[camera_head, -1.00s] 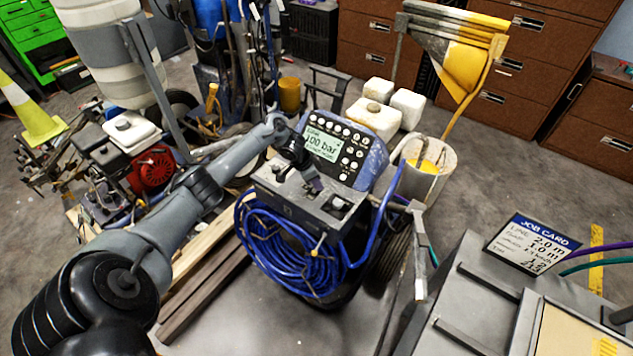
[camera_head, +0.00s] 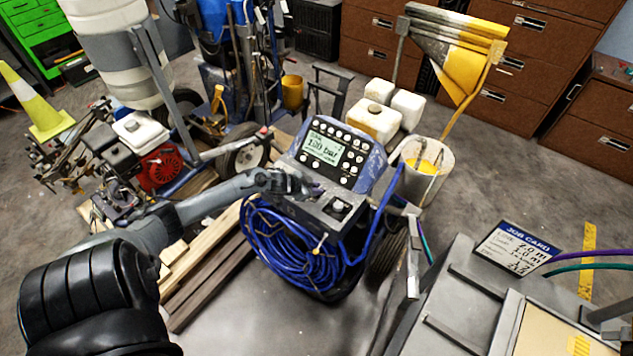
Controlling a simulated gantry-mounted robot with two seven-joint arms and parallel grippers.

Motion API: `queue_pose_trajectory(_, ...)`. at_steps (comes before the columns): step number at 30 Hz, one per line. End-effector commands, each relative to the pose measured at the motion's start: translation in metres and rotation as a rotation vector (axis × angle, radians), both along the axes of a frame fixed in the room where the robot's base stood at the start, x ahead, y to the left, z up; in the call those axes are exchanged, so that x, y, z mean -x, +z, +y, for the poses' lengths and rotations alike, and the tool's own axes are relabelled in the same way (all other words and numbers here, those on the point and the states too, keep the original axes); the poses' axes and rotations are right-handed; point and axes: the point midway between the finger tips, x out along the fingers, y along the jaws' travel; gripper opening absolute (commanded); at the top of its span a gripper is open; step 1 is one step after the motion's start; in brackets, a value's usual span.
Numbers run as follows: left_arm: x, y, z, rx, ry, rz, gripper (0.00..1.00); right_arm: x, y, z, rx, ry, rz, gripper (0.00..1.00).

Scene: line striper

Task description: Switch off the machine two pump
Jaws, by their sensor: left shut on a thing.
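A machine with a blue control panel (camera_head: 342,150) and a lit display (camera_head: 321,147) stands in the middle of the head camera view. The display shows a reading in bar; its first digits are blurred. My left gripper (camera_head: 308,189) lies low over the left part of the box and is shut on a small switch there, mostly hidden by the fingers. I cannot read the machine's number. My right gripper is not in view.
A coil of blue hose (camera_head: 285,250) hangs on the machine's front. A white bucket (camera_head: 428,165) stands to its right. A machine with a red engine (camera_head: 161,168) is at left, near wooden planks (camera_head: 205,285).

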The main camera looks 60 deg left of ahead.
Motion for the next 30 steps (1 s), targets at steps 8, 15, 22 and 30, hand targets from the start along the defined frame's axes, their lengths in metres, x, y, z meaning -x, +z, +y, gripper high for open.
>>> queue_pose_trajectory(8,0.0074,-0.0039,-0.0047,-0.079,0.000,-0.195,0.00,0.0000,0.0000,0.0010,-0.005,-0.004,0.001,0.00)
queue_pose_trajectory(15,0.0103,-0.0047,-0.0054,-0.125,-0.001,-0.297,0.00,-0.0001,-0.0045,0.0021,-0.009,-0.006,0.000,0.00)
queue_pose_trajectory(22,0.0114,-0.0046,-0.0057,-0.141,-0.001,-0.337,0.00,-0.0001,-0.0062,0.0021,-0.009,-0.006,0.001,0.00)
queue_pose_trajectory(30,0.0116,-0.0046,-0.0058,-0.143,-0.002,-0.342,0.00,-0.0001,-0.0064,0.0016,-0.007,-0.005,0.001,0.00)
